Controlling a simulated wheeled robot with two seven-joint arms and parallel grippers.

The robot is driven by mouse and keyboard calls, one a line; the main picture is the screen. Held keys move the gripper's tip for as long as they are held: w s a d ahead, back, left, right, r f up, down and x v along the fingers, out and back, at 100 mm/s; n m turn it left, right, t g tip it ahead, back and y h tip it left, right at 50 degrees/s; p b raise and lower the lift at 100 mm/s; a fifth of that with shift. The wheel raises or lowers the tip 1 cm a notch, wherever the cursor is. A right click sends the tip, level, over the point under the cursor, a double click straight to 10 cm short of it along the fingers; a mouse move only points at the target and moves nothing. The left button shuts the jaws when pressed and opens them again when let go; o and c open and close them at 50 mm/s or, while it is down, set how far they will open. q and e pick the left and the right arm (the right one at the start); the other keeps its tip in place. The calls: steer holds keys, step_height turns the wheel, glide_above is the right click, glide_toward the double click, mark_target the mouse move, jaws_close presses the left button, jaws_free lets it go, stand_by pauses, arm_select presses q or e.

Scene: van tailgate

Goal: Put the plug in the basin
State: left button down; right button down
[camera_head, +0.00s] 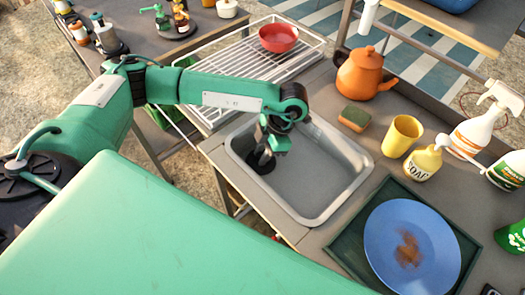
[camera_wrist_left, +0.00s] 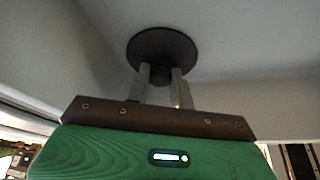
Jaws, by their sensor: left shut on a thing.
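The plug (camera_head: 262,164) is a dark round disc. In the left wrist view, its disc (camera_wrist_left: 162,47) shows just beyond the fingertips, against a grey surface. My left gripper (camera_head: 265,152) points down inside the left end of the grey basin (camera_head: 318,172). In the left wrist view, the fingers of my left gripper (camera_wrist_left: 161,82) are shut on the plug's stem. I cannot tell whether the disc touches the basin floor. The drain hole is not visible. My right gripper is not in view.
A sponge (camera_head: 354,119), a yellow cup (camera_head: 402,136) and an orange kettle (camera_head: 366,73) stand beyond the basin. A soap bottle (camera_head: 423,162) and a blue plate (camera_head: 412,245) on a dark tray are to the right. A wire rack (camera_head: 235,72) with a red bowl (camera_head: 279,38) lies behind.

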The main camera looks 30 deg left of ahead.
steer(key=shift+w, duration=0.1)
arm_select(q)
steer(key=shift+f, duration=0.1)
steer(key=c, duration=1.2)
jaws_free()
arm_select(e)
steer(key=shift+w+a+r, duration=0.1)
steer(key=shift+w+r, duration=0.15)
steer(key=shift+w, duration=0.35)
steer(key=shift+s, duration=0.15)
